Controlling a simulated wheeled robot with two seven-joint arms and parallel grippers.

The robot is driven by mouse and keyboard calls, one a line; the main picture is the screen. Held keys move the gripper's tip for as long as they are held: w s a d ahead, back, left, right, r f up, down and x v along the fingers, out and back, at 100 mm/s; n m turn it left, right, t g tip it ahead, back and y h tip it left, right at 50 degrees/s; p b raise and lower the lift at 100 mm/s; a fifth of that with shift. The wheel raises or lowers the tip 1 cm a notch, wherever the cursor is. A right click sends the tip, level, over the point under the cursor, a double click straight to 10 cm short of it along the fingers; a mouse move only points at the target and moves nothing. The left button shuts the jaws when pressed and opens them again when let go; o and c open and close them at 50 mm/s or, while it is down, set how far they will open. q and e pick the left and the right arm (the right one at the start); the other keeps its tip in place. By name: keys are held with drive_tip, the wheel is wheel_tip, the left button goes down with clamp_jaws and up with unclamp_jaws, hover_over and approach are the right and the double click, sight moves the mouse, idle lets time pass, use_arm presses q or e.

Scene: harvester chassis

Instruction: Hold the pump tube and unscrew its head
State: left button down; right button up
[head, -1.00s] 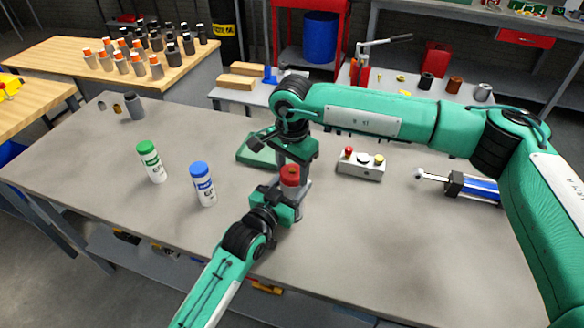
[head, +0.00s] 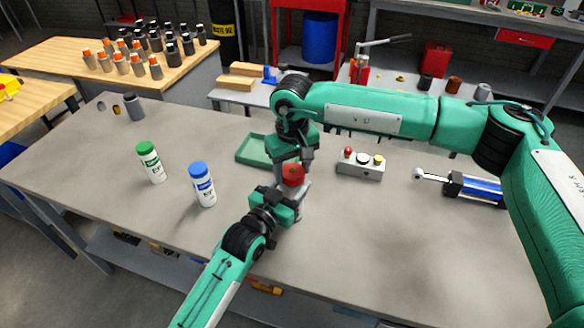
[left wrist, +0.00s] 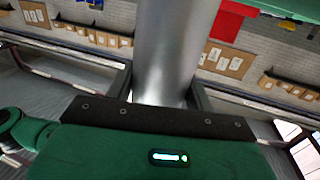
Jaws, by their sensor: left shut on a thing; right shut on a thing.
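The pump tube (head: 304,197) is a grey metal cylinder standing near the middle of the bench, with a red head (head: 293,176) at its top. My left gripper (head: 296,207) is shut on the tube, coming in from the front left. In the left wrist view the tube (left wrist: 166,50) rises between the fingers of my left gripper (left wrist: 162,96). My right gripper (head: 294,162) comes from above and behind and is shut on the red head. Its fingers partly hide the head, and the thread between head and tube cannot be seen.
A green-capped bottle (head: 152,163) and a blue-capped bottle (head: 203,185) stand to the left. A green tray (head: 253,150) lies behind the tube. A button box (head: 360,166) and a blue cylinder (head: 474,187) lie to the right. The front right of the bench (head: 400,260) is clear.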

sight(292, 170)
drive_tip(key=shift+r, duration=0.1)
idle(0.4)
drive_tip(key=shift+r, duration=0.1)
drive_tip(key=shift+r, duration=0.9)
drive_tip(key=shift+r, duration=0.1)
drive_tip(key=shift+r, duration=1.95)
use_arm(q)
drive_tip(key=shift+c, duration=2.3)
unclamp_jaws()
